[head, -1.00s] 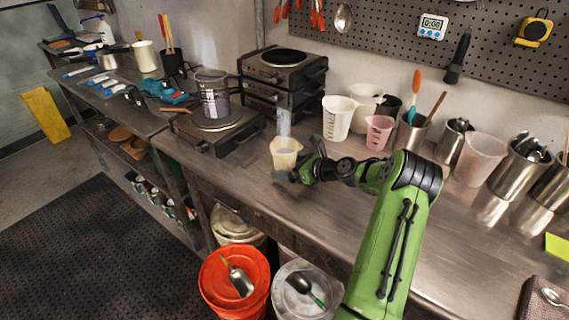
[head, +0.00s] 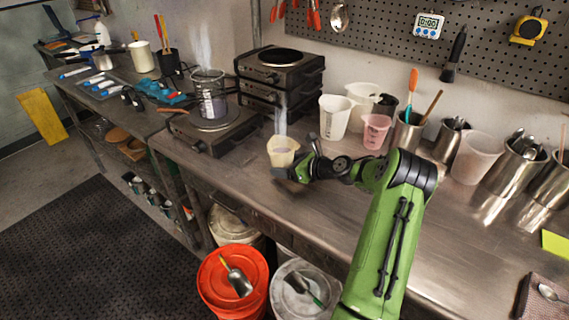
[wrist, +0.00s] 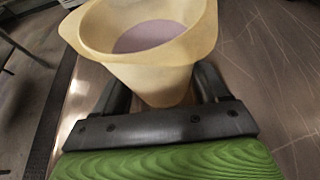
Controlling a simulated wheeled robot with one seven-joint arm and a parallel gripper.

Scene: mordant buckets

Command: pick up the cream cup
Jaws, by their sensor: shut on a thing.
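The cream cup (head: 282,152) is at the front left part of the steel bench in the head view, with faint steam above it. In the wrist view the cream cup (wrist: 150,60) is upright or nearly so and holds a pale purple-grey content. My gripper (head: 298,168) has its dark fingers on both sides of the cup's lower body, and in the wrist view my gripper (wrist: 165,95) is shut on it. I cannot tell for sure whether the cup's base is clear of the bench; the far finger is partly hidden.
Stacked burners (head: 280,72) stand behind. White jugs (head: 335,116) and a pink cup (head: 376,130) stand at the back right. Buckets, including an orange one (head: 232,280), stand below the bench edge.

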